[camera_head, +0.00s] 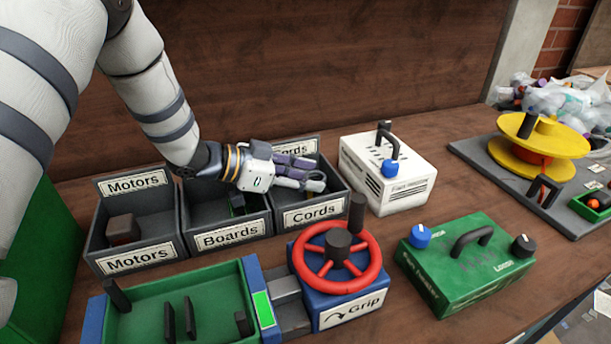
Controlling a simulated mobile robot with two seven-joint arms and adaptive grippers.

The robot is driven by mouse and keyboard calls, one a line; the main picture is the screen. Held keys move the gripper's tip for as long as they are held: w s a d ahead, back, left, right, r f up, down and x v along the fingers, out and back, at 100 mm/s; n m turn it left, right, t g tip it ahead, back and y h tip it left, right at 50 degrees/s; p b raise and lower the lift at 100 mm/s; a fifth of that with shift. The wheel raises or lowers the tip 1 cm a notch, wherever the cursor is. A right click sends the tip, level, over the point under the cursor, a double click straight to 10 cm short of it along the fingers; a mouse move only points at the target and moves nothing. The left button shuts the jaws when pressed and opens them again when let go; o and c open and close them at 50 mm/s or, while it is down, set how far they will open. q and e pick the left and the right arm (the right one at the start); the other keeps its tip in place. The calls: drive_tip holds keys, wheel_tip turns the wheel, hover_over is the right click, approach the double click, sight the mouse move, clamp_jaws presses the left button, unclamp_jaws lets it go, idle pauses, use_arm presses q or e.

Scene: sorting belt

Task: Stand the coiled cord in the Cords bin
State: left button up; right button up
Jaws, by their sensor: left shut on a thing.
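The Cords bin (345,200) is the right-hand one of three dark grey labelled bins on the wooden bench. My left gripper (314,184) reaches in from the left over the Boards bin, with its fingers over the Cords bin's opening. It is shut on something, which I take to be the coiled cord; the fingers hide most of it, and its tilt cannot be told. The gripper and the front wall hide much of the bin's inside. My right gripper is not in view.
The Motors bin (96,246) holds a dark brown block (124,229). The Boards bin (262,222) holds a dark, partly green item. A white box (395,190) with a handle stands right of the bins. A red handwheel (376,270) and green tray (215,283) are in front.

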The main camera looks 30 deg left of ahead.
use_arm(q)
drive_tip(key=o, duration=1.2)
drive_tip(key=shift+f, duration=0.15)
drive_tip(key=shift+r, duration=0.35)
drive_tip(key=p+v, duration=0.2)
drive_tip(key=v, duration=0.9)
drive_tip(key=shift+s+a, duration=0.15)
drive_tip(key=shift+a, duration=0.05)
drive_tip(key=shift+s+a, duration=0.15)
drive_tip(key=shift+s, duration=0.1)
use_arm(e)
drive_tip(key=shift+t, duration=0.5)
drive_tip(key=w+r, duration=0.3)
use_arm(q)
drive_tip(key=shift+f, duration=0.1)
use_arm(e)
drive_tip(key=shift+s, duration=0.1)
